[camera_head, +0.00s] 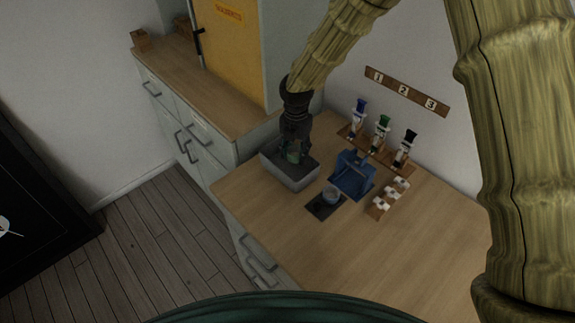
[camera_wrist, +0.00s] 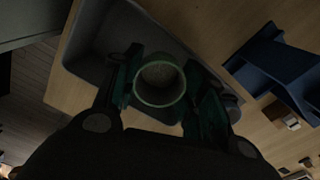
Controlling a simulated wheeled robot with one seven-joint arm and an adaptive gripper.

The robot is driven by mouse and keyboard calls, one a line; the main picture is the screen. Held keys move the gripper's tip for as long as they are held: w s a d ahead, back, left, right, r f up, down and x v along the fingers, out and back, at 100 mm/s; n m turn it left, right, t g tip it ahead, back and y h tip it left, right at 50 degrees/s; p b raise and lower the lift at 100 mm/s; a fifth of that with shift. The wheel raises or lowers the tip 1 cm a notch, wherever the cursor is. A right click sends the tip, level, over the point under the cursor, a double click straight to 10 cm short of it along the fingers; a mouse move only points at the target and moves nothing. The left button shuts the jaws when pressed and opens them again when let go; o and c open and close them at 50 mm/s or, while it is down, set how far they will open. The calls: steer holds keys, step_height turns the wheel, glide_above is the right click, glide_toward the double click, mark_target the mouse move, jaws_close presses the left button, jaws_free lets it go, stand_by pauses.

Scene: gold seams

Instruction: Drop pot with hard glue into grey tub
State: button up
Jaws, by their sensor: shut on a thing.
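My gripper (camera_head: 293,152) is shut on a small green-rimmed pot (camera_head: 294,157), right above the grey tub (camera_head: 287,175) on the wooden counter. In the wrist view the round pot (camera_wrist: 160,84) sits between the two fingers of my gripper (camera_wrist: 158,90), its open top facing the camera. The inside looks greyish-brown; I cannot tell whether it holds glue. The grey tub (camera_wrist: 87,60) spreads around and beneath the pot in that view. I cannot tell whether the pot touches the tub's floor.
A blue stand (camera_head: 352,175) is right of the tub. Another small pot (camera_head: 331,194) sits on a dark mat (camera_head: 318,208) in front. The counter's front right (camera_head: 380,255) is clear.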

steer(key=o, duration=0.8)
step_height(320, 180, up, 12)
stand_by(0.6)
